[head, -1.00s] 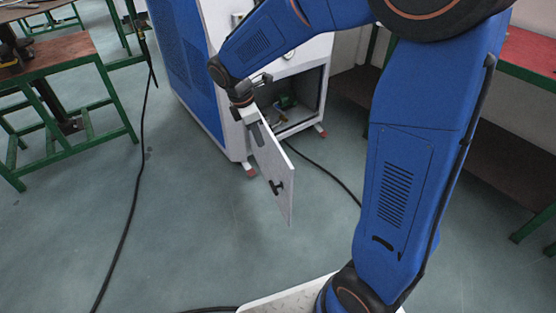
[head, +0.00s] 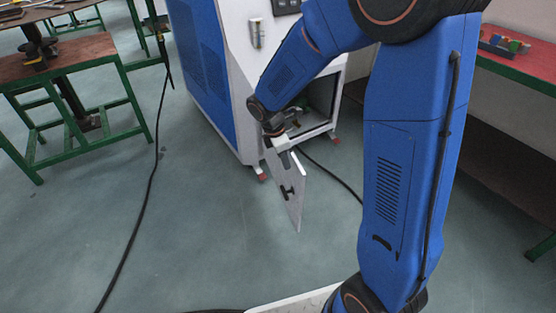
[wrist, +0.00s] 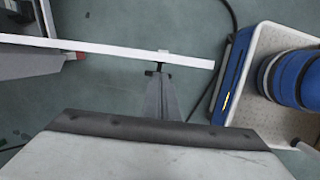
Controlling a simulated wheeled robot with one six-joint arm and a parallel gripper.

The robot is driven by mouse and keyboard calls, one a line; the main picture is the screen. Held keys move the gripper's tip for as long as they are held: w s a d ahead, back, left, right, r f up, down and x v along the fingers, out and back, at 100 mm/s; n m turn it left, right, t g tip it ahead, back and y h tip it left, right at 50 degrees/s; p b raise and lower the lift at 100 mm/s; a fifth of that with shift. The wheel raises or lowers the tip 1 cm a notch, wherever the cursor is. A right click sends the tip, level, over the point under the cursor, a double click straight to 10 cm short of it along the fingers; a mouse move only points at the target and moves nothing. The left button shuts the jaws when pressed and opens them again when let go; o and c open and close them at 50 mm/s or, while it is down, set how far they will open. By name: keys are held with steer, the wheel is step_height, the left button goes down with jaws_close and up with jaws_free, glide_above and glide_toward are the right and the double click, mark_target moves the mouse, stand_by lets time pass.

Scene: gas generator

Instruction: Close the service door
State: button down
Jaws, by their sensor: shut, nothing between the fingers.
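The service door (head: 282,186) is a white panel with a dark T-shaped handle (head: 288,191). It stands open, swung out from the lower front of the white and blue generator cabinet (head: 226,75). The dark opening (head: 321,97) behind it is partly hidden by my arm. My gripper (head: 298,164) is shut and empty, pointing down at the upper part of the door. In the wrist view the door (wrist: 110,51) shows edge-on as a white strip.
A green-framed workbench (head: 70,85) stands at the left. A red-topped bench (head: 515,68) with small objects stands at the right. Black cables (head: 140,215) lie on the floor.

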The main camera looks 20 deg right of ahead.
steer(key=shift+d, duration=0.65)
steer(key=shift+d, duration=0.1)
